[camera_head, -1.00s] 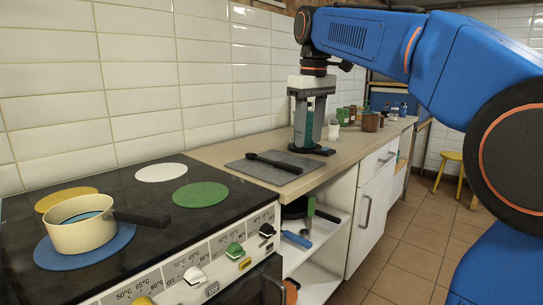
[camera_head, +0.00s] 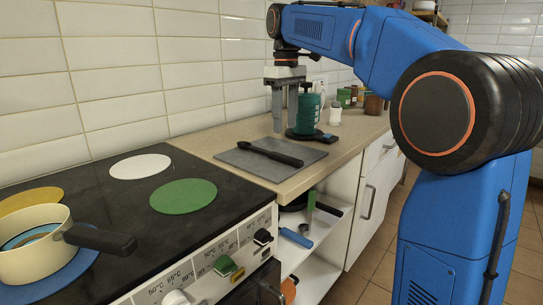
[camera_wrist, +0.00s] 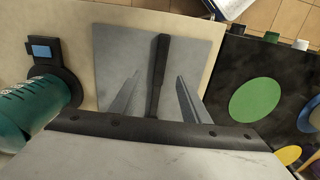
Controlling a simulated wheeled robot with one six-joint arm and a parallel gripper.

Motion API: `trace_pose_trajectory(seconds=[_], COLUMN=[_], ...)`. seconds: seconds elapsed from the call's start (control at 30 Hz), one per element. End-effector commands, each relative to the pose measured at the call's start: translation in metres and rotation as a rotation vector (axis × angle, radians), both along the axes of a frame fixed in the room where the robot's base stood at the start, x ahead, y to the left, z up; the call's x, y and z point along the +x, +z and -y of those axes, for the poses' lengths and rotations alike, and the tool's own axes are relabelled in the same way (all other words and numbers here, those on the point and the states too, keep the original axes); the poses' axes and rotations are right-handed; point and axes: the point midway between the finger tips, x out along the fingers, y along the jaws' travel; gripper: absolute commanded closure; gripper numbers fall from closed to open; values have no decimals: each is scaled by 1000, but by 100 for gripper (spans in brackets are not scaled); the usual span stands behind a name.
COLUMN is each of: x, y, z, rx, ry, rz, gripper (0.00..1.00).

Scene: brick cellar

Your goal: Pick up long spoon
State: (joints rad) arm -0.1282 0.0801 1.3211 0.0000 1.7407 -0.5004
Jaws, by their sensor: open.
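The long black spoon (camera_head: 270,153) lies flat on a grey board (camera_head: 306,158) on the counter. In the wrist view the spoon (camera_wrist: 160,62) runs up and down the picture across the board (camera_wrist: 112,55). My gripper (camera_head: 285,122) is open and points down, above the back side of the board in the head view. In the wrist view the two fingers of my gripper (camera_wrist: 159,76) show on either side of the spoon, apart from it. The spoon's lower end is hidden behind the gripper body there.
A green canister (camera_head: 308,110) on a black base stands just right of my gripper; it also shows in the wrist view (camera_wrist: 35,108). The stove with a cream pot (camera_head: 35,248) is at left. A white cup (camera_head: 335,113) and jars stand farther back.

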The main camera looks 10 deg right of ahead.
Motion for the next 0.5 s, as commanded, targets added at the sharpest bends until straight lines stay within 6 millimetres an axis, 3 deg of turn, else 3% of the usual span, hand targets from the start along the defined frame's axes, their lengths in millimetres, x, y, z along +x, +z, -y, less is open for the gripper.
trace_pose_trajectory(seconds=[0.2,0.5], x=[-1,-1], y=[-33,-52], z=[0,1], rx=[0,0], ry=[0,0], rz=[-2,0], gripper=[58,58])
